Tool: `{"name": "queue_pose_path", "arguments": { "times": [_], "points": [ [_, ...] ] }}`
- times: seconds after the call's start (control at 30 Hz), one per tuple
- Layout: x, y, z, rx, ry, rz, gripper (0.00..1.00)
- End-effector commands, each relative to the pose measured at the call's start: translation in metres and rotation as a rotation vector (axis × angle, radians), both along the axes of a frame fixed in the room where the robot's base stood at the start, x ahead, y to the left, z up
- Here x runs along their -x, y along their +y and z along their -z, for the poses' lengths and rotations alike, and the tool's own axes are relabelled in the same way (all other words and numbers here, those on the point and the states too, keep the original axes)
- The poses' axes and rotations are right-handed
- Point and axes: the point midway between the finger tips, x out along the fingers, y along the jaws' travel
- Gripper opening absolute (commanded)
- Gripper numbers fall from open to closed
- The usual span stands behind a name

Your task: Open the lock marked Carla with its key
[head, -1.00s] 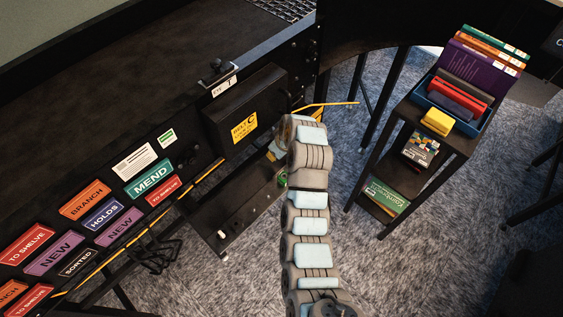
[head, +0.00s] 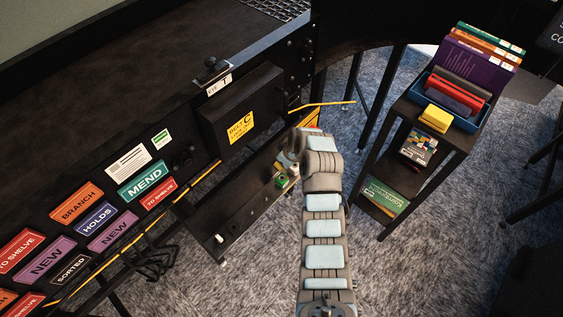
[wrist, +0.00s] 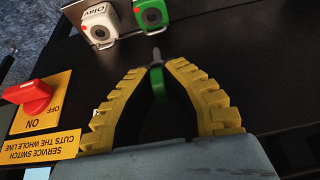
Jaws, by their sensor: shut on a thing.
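My gripper (wrist: 157,72) has yellow ribbed fingers closed on a key (wrist: 158,86) with a green head. The key's grey shaft points away from the fingers, toward the locks. A green lock (wrist: 152,12) with a round dark face and a red dot lies just beyond the key tip, cut by the top edge; I cannot read a name on it. A white lock (wrist: 100,24) to its left is marked Olav. The key tip looks close below the green lock, apart from it. In the head view my arm mostly hides the gripper; a green lock (head: 281,181) shows beside it.
A red service switch (wrist: 33,96) on a yellow plate (wrist: 40,130) sits left of my fingers. In the head view, a black box (head: 240,112) with a yellow label is above the lock shelf (head: 235,226). A book cart (head: 452,147) stands to the right.

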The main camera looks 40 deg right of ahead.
Motion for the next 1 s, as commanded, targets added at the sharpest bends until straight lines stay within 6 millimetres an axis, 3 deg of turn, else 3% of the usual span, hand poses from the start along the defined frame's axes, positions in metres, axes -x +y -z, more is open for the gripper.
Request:
{"name": "queue_pose_path", "arguments": {
  "times": [1.0],
  "points": [
    [0.0,0.0,0.042,0.0,0.0,0.0,0.0]
  ]
}}
